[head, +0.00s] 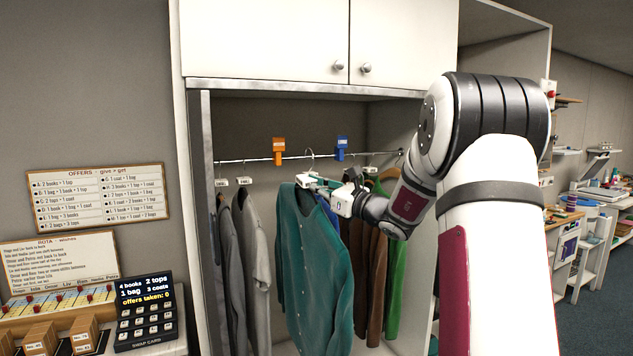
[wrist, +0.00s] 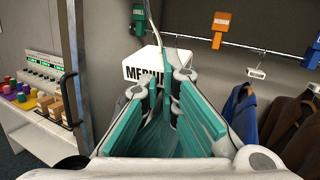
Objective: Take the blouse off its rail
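The teal blouse (head: 318,270) hangs upright from the rail (head: 262,159) in the wardrobe, on a hanger (head: 311,158). My gripper (head: 318,182) is at its collar, just below the hanger hook. In the wrist view my gripper (wrist: 168,85) has its two fingers apart, with the hanger's thin wire and dark teal cloth between them. Whether a finger touches the wire is unclear. A white size tag (wrist: 145,66) stands just beyond the fingertips. My gripper hides part of the blouse's collar and far shoulder.
Grey garments (head: 248,250) hang to the left. Brown garments (head: 375,255) and a green one (head: 398,265) hang close on the right. Orange (head: 279,150) and blue (head: 341,147) markers sit on the rail. The cupboard doors (head: 265,40) overhang the rail.

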